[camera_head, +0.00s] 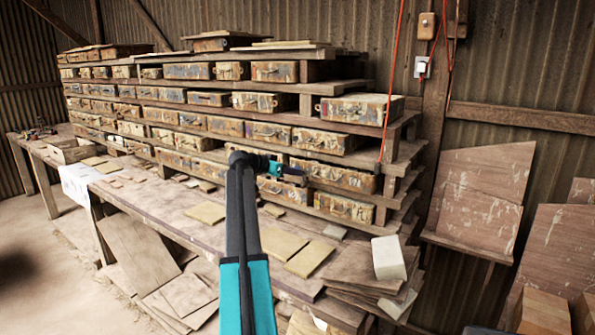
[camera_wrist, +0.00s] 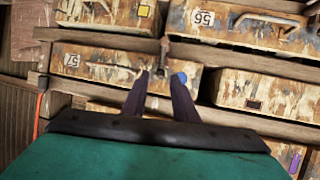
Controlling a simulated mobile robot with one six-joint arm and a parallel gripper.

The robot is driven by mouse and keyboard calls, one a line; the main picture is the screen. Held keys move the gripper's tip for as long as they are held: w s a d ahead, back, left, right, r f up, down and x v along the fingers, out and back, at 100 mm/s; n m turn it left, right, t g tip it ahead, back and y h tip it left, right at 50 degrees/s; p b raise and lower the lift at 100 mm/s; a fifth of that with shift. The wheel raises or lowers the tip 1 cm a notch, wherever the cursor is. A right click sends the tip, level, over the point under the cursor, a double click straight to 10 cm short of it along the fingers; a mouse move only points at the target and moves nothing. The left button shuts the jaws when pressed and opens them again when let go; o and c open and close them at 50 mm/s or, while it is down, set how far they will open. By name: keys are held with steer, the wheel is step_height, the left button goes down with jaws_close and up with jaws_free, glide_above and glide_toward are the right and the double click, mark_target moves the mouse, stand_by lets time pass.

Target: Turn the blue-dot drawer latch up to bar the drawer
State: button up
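My gripper (camera_wrist: 159,78) shows in the wrist view with its two dark fingers apart, so it is open, with nothing clearly held between them. A blue dot (camera_wrist: 182,77) lies on a worn drawer front just right of the right fingertip. A small grey upright piece (camera_wrist: 164,50), which looks like the latch, stands just past the fingertips, between and slightly beyond them. Whether a finger touches it I cannot tell. The drawer labelled 57 (camera_wrist: 105,68) is partly hidden by the fingers. In the head view my gripper (camera_head: 298,173) is at the drawer fronts; the latch is too small to make out.
Rows of similar drawers (camera_head: 255,103) fill the wooden rack. A yellow mark (camera_wrist: 144,11) and a dark mark (camera_wrist: 253,105) sit on neighbouring drawers. A workbench (camera_head: 165,208) with loose tiles runs below. A pale block (camera_head: 388,258) stands at its right end. A red cord (camera_head: 391,85) hangs at right.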

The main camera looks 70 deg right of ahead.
steer(key=shift+p+x, duration=0.35)
steer(key=shift+x, duration=1.3)
jaws_close()
steer(key=shift+s+f+b, duration=0.1)
steer(key=shift+b, duration=1.2)
steer(key=shift+a+m, duration=0.1)
steer(key=shift+m, duration=0.2)
jaws_free()
steer(key=shift+a, duration=0.1)
